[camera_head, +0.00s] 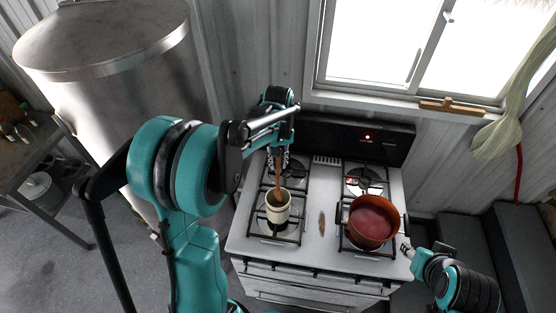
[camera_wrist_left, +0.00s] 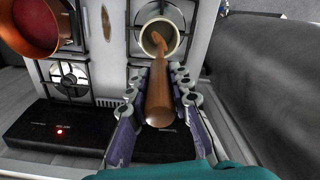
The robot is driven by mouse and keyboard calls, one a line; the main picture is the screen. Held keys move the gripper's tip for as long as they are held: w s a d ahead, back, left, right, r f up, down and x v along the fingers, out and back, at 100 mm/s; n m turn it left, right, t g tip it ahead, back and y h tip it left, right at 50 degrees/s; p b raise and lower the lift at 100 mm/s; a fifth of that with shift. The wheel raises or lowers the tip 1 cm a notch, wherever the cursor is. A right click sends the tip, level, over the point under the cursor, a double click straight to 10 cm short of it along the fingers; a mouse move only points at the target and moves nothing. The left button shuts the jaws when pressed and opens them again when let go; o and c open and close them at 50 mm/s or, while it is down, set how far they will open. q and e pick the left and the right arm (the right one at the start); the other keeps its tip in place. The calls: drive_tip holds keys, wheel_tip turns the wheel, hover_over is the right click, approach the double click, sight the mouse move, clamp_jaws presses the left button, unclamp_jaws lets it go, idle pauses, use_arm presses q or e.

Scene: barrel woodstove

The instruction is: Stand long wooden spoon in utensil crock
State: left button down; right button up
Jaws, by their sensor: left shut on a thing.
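The long wooden spoon (camera_wrist_left: 160,95) is held upright by my left gripper (camera_head: 278,157), which is shut on it. The spoon's lower end is inside the mouth of the cream utensil crock (camera_head: 277,211); the left wrist view shows it within the rim (camera_wrist_left: 144,41). Whether its tip touches the crock's bottom is hidden. The crock stands upright on the stove's left front burner grate. My left gripper in the wrist view (camera_wrist_left: 159,88) is above the crock and apart from it. My right gripper (camera_head: 407,250) is at the stove's right front edge, too small to read.
A copper-coloured pot (camera_head: 370,236) with reddish contents stands on the right front burner. The white stove top (camera_head: 316,252) has an oval brown thing (camera_head: 322,223) between the grates. A black back panel (camera_head: 355,139) stands behind. A large metal barrel (camera_head: 110,75) is at left.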

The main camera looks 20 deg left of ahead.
sight(278, 173)
use_arm(q)
drive_tip(key=shift+f+b, duration=2.6)
drive_tip(key=shift+f, duration=0.65)
drive_tip(key=c, duration=1.3)
unclamp_jaws()
wheel_tip(278, 173, up, 12)
drive_tip(key=shift+r, duration=0.1)
